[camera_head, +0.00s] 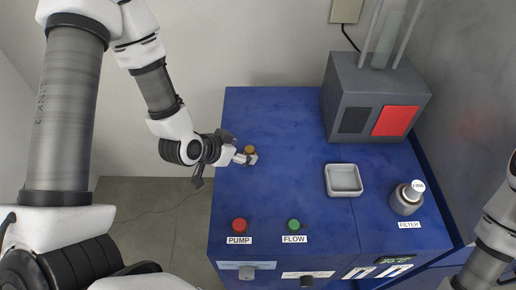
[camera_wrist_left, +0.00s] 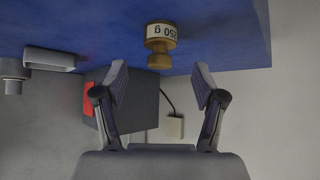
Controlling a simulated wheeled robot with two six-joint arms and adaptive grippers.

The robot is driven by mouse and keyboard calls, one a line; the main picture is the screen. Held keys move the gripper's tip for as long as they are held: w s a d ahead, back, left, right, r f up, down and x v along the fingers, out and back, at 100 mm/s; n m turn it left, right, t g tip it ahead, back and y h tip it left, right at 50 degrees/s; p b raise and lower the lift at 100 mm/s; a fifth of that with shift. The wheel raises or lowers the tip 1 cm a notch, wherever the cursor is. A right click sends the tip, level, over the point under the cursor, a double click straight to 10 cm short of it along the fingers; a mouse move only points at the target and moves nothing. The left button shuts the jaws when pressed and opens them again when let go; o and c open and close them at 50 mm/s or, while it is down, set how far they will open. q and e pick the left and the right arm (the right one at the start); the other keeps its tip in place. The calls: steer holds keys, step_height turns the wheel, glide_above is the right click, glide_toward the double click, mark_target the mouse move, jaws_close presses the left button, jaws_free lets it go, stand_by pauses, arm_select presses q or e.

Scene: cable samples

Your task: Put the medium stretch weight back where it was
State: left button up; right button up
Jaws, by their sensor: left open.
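A small brass weight (camera_head: 249,150) stands on the blue bench top near its left edge. In the left wrist view, which is upside down, the weight (camera_wrist_left: 160,45) has a white band reading 250 g and a narrower knob. No other weight is in view, so I cannot compare sizes. My left gripper (camera_head: 243,154) reaches in from the left, right by the weight. In the wrist view its fingers (camera_wrist_left: 160,78) are spread, and the weight appears just beyond the tips, in line with the gap. It is not gripped. My right gripper is out of view.
The blue bench (camera_head: 285,190) is clear around its middle. A white square tray (camera_head: 344,193) and a grey FILTER jar (camera_head: 406,199) stand to the right. A grey box with a red panel (camera_head: 395,120) stands behind. Red PUMP (camera_head: 239,225) and green FLOW (camera_head: 293,225) buttons are in front.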

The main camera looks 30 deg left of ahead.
mark_target(246, 152)
arm_select(q)
steer(key=p+x, duration=0.1)
steer(key=x, duration=0.4)
steer(key=shift+d+f, duration=0.1)
steer(key=shift+f, duration=0.25)
steer(key=shift+s, duration=0.1)
steer(key=shift+c, duration=0.7)
steer(key=shift+s+a+r, duration=0.1)
steer(key=shift+a, duration=0.15)
steer(key=c, duration=1.1)
steer(key=shift+d, duration=0.15)
jaws_close()
steer(key=shift+r, duration=0.1)
